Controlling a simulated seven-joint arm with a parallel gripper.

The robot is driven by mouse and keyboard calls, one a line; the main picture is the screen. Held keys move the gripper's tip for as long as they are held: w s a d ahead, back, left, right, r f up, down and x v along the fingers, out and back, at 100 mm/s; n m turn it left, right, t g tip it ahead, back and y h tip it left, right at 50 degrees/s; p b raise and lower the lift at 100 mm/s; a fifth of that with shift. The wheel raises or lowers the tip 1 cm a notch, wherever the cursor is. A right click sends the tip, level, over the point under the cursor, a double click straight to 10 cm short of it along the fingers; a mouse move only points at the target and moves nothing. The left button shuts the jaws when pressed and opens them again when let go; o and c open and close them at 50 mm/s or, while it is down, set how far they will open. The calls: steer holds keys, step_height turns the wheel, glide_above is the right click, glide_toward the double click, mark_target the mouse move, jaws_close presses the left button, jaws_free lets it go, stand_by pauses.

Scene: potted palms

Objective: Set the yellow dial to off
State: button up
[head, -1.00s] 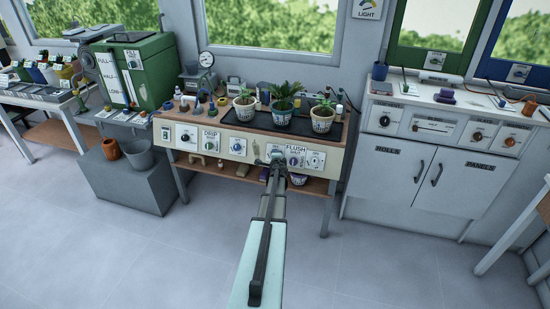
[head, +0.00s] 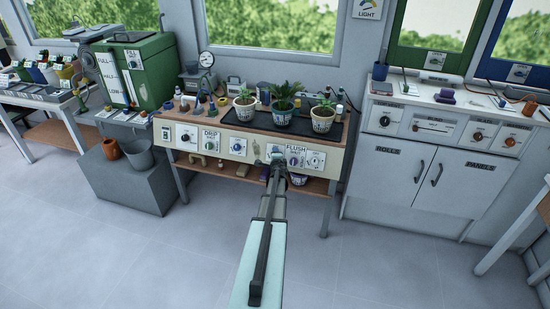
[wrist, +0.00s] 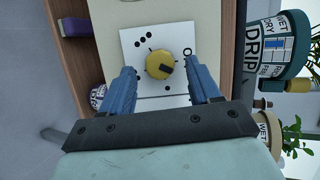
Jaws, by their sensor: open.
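The yellow dial (wrist: 159,65) sits on a white plate (wrist: 133,40) in the wrist view. It has a dark pointer mark on its face, toward its lower right. Black dots and small ticks ring the dial, and a ring-shaped mark stands on the plate to its upper right. My gripper (wrist: 160,68) is open, with one blue finger on either side of the dial and gaps between fingers and dial. In the head view my gripper (head: 277,158) is at the front panel of the bench, and it hides the yellow dial there.
Potted palms stand on a black tray (head: 265,121) above. A purple object (wrist: 75,22) lies left of the panel in the wrist view. The floor in front is clear.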

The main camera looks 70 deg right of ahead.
steer(key=v, duration=1.3)
